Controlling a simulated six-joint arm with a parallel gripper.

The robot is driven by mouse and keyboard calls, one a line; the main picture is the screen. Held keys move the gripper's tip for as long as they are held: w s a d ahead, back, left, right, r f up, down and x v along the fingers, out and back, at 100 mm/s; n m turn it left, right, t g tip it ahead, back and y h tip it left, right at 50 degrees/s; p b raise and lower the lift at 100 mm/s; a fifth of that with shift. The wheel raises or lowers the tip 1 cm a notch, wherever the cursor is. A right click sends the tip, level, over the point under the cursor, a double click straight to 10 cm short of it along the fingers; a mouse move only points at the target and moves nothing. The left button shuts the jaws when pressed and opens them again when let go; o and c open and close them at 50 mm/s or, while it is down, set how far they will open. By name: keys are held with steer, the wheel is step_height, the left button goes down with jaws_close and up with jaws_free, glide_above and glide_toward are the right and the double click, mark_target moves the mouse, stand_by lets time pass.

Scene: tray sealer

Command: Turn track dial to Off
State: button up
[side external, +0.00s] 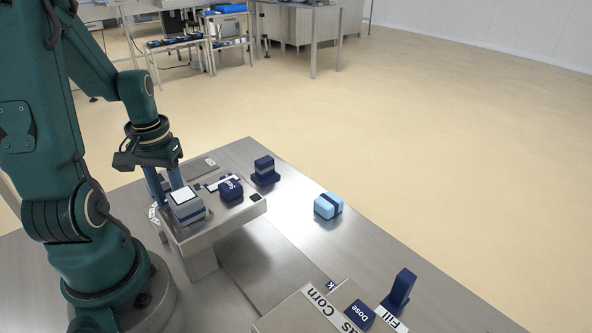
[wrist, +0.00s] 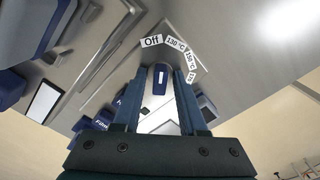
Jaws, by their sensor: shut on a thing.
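The track dial (wrist: 160,77) is a dark blue knob with a white pointer line, in the upper middle of the wrist view. Its printed labels form an arc above and right of it: an Off label (wrist: 152,41), then 130 °C (wrist: 175,43), 150 °C and a partly seen one. The pointer line faces up the picture, roughly between Off and 130 °C. My gripper (wrist: 162,88) is shut on the dial, one finger on each side. In the side view, my gripper (side external: 164,188) points down at the sealer panel's left end, where the dial is hidden.
A grey block with a white top (side external: 184,196) stands close by the fingers. A dark blue Seal button (side external: 230,187) and a dark blue stepped piece (side external: 264,172) lie right of it. A light blue banded block (side external: 328,206) sits on open steel table. Dose and Fill controls (side external: 359,314) are at front.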

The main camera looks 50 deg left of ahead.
steer(key=shift+n, duration=0.4)
steer(key=n, duration=0.3)
steer(key=o, duration=0.7)
steer(key=shift+c, duration=0.2)
steer(key=shift+r, duration=3.5)
